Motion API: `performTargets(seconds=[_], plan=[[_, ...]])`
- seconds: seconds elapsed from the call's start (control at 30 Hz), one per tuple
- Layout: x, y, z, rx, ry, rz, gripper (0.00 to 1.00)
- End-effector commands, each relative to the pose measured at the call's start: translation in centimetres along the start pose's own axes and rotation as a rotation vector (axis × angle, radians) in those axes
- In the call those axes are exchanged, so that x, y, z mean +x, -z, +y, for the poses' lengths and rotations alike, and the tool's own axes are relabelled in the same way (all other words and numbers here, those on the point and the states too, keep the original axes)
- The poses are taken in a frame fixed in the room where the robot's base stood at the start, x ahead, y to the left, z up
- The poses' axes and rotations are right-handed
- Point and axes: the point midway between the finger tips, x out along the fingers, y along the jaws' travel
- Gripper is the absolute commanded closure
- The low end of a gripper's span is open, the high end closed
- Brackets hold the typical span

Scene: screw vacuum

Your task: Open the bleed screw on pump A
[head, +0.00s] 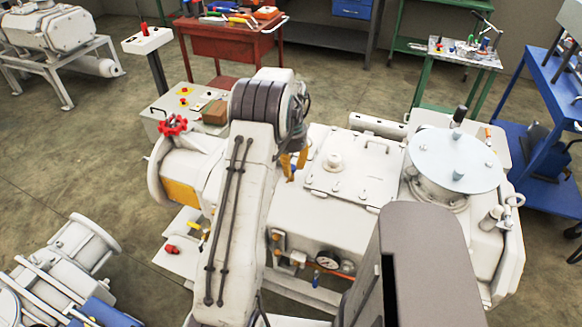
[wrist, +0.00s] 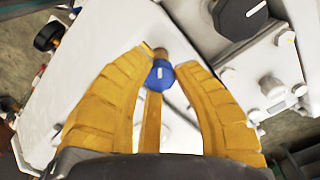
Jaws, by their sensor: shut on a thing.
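The pump (head: 320,225) is a large white machine in the middle of the head view; I can read no letter on it. My gripper (head: 292,165) has yellow fingers and reaches down to the pump's top. In the wrist view, my gripper (wrist: 165,66) is shut on a small screw with a blue head (wrist: 160,74) and a brass-coloured stem. The fingers stand around the blue head, and its lower side is partly hidden.
A red handwheel (head: 173,125) is left of my arm. A round pale lid (head: 455,160) covers the pump's right end. A pressure gauge (head: 328,260) is on its front. In the wrist view a black knob (wrist: 238,14) stands close to the right finger. Open floor lies left.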

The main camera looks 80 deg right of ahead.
Motion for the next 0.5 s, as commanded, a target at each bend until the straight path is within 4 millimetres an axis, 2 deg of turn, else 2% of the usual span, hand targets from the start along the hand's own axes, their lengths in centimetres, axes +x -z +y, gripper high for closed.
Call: performTargets(seconds=[0.5], plan=[[0.32,-0.13,0.12,-0.482,-0.003,-0.007,1.0]])
